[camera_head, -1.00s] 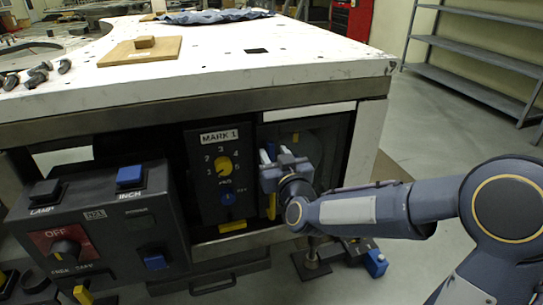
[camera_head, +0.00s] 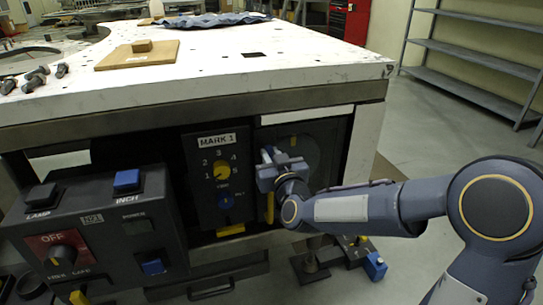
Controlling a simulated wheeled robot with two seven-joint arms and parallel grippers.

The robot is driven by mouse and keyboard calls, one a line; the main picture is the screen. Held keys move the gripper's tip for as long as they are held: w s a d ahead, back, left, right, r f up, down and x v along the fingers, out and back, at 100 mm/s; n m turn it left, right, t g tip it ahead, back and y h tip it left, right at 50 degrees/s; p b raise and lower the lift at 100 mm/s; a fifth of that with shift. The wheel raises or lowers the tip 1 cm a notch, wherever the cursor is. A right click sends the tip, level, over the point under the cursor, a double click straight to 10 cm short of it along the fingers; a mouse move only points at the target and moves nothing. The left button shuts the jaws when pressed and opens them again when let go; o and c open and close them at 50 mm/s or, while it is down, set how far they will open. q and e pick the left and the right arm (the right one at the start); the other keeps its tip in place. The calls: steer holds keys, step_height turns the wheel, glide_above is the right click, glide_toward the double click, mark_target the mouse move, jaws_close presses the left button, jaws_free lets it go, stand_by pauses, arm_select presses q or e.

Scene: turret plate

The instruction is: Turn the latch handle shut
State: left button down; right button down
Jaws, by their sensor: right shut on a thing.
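A yellow strip (camera_head: 270,208) shows just below the gripper. I cannot make out the handle's angle. My left gripper is not in view.
The MARK 1 panel (camera_head: 212,190) with a yellow knob is close left of the gripper. A dark control box (camera_head: 110,205) stands further left. The white table top (camera_head: 225,90) overhangs above. A blue-ended block (camera_head: 375,265) is below right.

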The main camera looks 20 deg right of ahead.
steer(key=n+p, duration=0.2)
steer(key=n, duration=0.4)
steer(key=a+f+n+p, duration=0.1)
steer(key=n, duration=0.4)
steer(key=n+p, duration=0.2)
steer(key=n, duration=0.4)
steer(key=shift+a+f+n+p, duration=0.2)
steer(key=shift+n+p, duration=0.1)
steer(key=shift+p, duration=0.05)
stand_by(0.4)
steer(key=c, duration=1.4)
jaws_free()
steer(key=shift+o, duration=0.2)
steer(key=shift+s, duration=0.1)
